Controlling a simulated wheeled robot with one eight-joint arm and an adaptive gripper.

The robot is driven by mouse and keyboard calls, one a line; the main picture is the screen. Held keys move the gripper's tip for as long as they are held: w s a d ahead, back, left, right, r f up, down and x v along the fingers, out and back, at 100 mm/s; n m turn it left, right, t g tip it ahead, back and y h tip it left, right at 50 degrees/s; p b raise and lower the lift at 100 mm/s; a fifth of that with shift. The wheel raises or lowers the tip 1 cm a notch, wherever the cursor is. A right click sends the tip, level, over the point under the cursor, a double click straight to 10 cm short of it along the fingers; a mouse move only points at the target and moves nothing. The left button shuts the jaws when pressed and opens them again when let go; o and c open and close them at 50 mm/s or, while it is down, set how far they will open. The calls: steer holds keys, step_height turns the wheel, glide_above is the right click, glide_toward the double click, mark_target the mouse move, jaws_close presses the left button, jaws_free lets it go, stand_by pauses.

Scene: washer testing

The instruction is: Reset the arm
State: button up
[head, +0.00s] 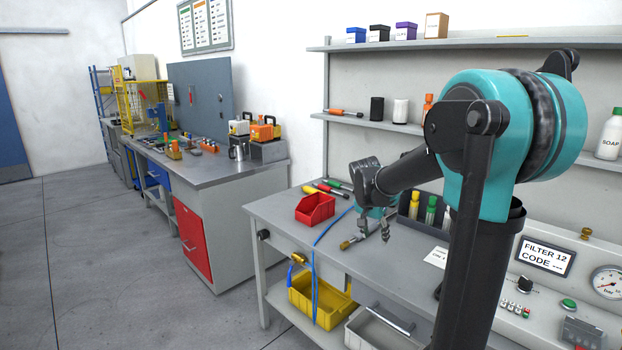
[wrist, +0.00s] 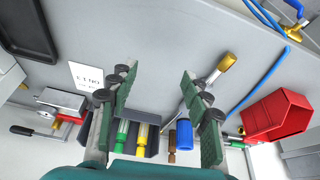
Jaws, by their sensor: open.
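My arm, teal and dark grey, reaches from the right over the near workbench in the head view. My gripper (head: 374,232) hangs above the grey bench top (head: 282,213), pointing down. In the wrist view my gripper (wrist: 158,95) shows two green-padded fingers spread apart with nothing between them. A brass-ended tool (wrist: 222,68) lies on the bench just beyond the right finger. A dark holder with green and yellow bottles (wrist: 140,135) is partly hidden behind the fingers.
A red bin (head: 315,208) sits on the bench left of my gripper, with a blue hose (head: 330,228) beside it. A control panel with a FILTER 12 display (head: 545,256) is at right. A yellow crate (head: 318,302) is below. The floor at left is clear.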

steer(key=s+f+n+y, duration=0.1)
steer(key=s+f, duration=0.3)
steer(key=s, duration=0.4)
steer(key=s+f+n, duration=0.4)
steer(key=s, duration=0.4)
steer(key=s+f+n+t+y, duration=0.1)
steer(key=s+f, duration=0.3)
steer(key=s, duration=0.4)
steer(key=shift+s+a+n+y, duration=0.3)
steer(key=shift+s+a+n, duration=0.15)
steer(key=shift+n, duration=0.25)
